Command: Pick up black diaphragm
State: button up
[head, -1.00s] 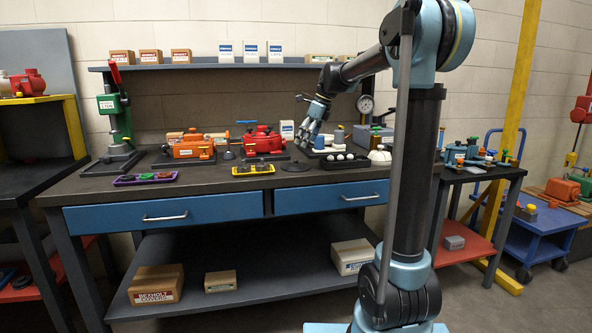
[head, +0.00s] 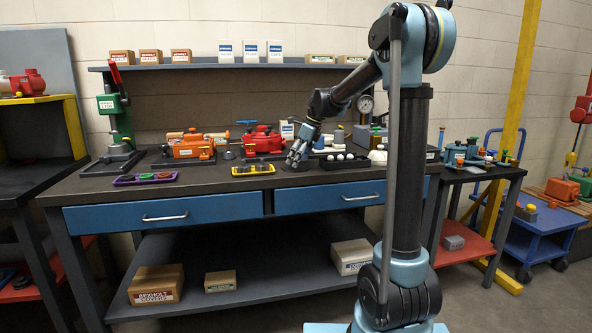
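A flat black disc, which looks like the black diaphragm (head: 285,168), lies on the dark workbench top, left of a black tray of white balls. My gripper (head: 295,161) points down right at this disc and covers much of it. The fingertips are at or just above the disc; contact is too small to make out. Whether the fingers are apart or closed on it is unclear.
The black tray with white balls (head: 346,167) is close to the right of my gripper. A red pump (head: 262,141) and an orange one (head: 192,147) stand behind to the left. A shelf (head: 230,66) with boxes runs above the bench. The bench front between the trays is clear.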

jog(key=c, duration=1.5)
